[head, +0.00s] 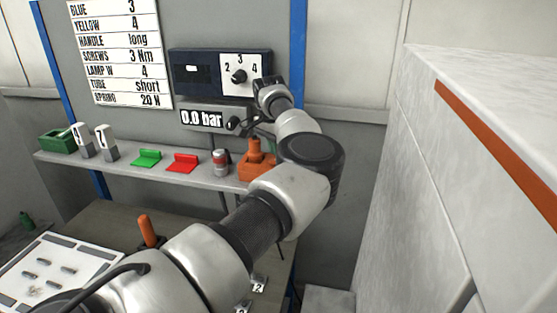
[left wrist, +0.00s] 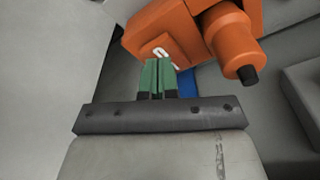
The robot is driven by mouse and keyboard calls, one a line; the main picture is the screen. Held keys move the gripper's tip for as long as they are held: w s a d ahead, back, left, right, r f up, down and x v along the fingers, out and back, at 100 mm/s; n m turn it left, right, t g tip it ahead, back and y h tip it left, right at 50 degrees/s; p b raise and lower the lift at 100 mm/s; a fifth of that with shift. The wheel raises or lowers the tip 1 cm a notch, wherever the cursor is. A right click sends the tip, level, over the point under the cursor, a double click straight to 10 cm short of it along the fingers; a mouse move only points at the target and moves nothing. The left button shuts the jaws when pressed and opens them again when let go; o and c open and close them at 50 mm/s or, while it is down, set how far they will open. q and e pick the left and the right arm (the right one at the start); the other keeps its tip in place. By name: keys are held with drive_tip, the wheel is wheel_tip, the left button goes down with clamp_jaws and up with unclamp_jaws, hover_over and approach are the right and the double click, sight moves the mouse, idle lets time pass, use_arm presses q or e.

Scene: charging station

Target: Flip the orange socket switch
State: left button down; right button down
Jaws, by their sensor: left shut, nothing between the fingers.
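The orange socket (head: 257,165) sits at the right end of the grey shelf, partly behind my arm. In the left wrist view, the orange socket (left wrist: 190,24) fills the upper middle, with a thick round part ending in a black tip at its right. A small orange switch face with a white mark (left wrist: 161,52) shows on it. My left gripper (left wrist: 157,76) has its green fingers together and empty, with the tips at the lower edge of the switch face. I cannot tell whether they touch. In the head view its fingers are hidden. My right gripper is not in view.
The shelf (head: 125,160) also holds a red-and-grey can (head: 219,161), a red piece (head: 181,163), a green piece (head: 146,158) and a green box (head: 57,141). A dial panel (head: 218,73) and pressure display (head: 203,118) are above. A large pale block (head: 440,180) stands at right.

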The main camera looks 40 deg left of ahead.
use_arm(q)
drive_tip(key=shift+f+b, duration=0.7)
drive_tip(key=shift+f, duration=0.35)
drive_tip(key=shift+r, duration=0.1)
idle(0.4)
drive_tip(key=shift+r, duration=0.25)
drive_tip(key=shift+r+p, duration=2.15)
drive_tip(key=shift+r, duration=1.1)
drive_tip(key=shift+f, duration=0.1)
